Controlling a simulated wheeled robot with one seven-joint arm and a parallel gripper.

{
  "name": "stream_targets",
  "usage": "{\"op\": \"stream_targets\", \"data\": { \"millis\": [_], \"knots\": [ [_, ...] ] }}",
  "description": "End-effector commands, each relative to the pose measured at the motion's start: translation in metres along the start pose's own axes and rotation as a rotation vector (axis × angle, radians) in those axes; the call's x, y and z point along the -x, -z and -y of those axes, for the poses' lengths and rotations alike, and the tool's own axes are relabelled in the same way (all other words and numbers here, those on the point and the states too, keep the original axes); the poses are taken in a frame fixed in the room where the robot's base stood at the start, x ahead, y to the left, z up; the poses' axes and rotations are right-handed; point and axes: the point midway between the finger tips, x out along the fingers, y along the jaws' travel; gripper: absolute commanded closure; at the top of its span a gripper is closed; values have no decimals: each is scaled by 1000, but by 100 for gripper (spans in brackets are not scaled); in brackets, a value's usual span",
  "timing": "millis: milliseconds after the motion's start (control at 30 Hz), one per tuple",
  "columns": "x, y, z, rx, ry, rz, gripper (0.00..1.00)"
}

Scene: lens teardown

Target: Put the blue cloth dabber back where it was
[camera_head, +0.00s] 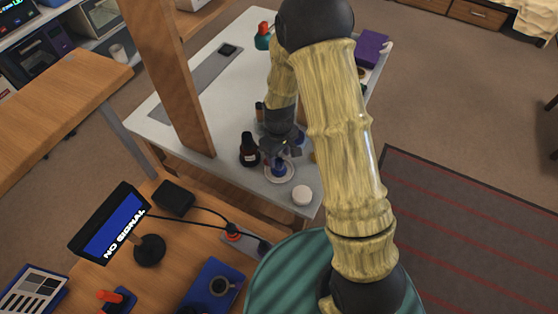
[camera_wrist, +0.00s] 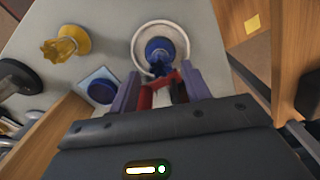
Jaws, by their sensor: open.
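The blue dabber (camera_head: 279,169) appears to be the blue piece standing on a round white dish (camera_head: 291,174) near the front end of the white table. In the wrist view the blue piece (camera_wrist: 158,46) is just beyond my fingertips, inside the dish's pale rim (camera_wrist: 184,36). My gripper (camera_head: 281,149) is open, pointing down close over the dish. In the wrist view my gripper (camera_wrist: 160,80) has its fingers spread, with something red between them that I cannot make out. I cannot tell whether a finger touches the dabber.
A dark bottle (camera_head: 249,152) stands close left of the dish, and a white round pot (camera_head: 302,195) stands in front at right. The wrist view shows a yellow piece (camera_wrist: 62,46) and a blue disc (camera_wrist: 101,90). A wooden post (camera_head: 172,75) rises at left.

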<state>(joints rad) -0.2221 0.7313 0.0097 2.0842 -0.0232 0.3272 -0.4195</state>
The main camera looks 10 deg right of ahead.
Motion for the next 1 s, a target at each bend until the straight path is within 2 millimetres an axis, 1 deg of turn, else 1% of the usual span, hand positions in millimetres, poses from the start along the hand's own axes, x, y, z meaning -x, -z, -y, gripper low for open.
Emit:
{"op": "stream_targets", "data": {
  "millis": [33,200,400,567,1000],
  "knots": [
    [9,1,0,0,-2,-4,52],
    [39,1,0,0,-2,-4,52],
    [67,1,0,-1,-1,-3,52],
    [75,0,0,-1,0,0,52],
    [75,0,0,0,0,1,52]
  ]
}}
